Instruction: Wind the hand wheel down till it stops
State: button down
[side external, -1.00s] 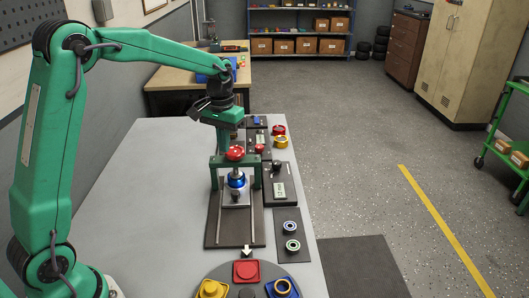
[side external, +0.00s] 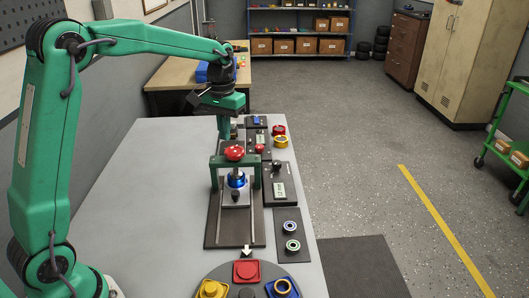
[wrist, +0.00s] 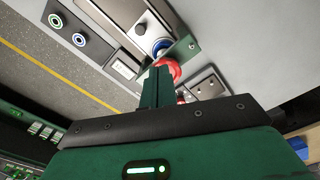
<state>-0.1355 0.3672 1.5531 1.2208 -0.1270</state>
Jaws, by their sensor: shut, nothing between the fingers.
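The red hand wheel (side external: 234,153) sits on top of a green press frame (side external: 256,174). A blue round part (side external: 236,180) stands beneath it on the press's metal plate. My gripper (side external: 224,134) is shut and empty, pointing down just above and behind the wheel, apart from it as far as I can see. In the wrist view, the fingers of my gripper (wrist: 157,72) are together and partly hide the red wheel (wrist: 175,70). The blue part (wrist: 161,47) shows just beyond the wheel there.
Panels with a display (side external: 279,190) and knobs stand right of the press. A dark mat (side external: 289,225) holds two ringed parts. A round tray (side external: 213,271) with coloured pieces is in front. Red and yellow rings (side external: 280,142) lie behind. The grey table's left side is clear.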

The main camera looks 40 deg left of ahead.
aim_at(235, 153)
jog(key=shift+f, duration=0.2)
notch_tip(235, 153, down, 7)
jog(key=shift+r, duration=0.15)
dwell(0.5)
jog(key=shift+w+a, duration=0.1)
jog(key=shift+w, duration=0.3)
dwell(0.9)
jog(key=shift+a, duration=0.2)
jog(key=shift+s, duration=0.15)
dwell(0.3)
jog(key=shift+s+d, duration=0.1)
jog(key=shift+s, duration=0.2)
jog(key=shift+r, duration=0.15)
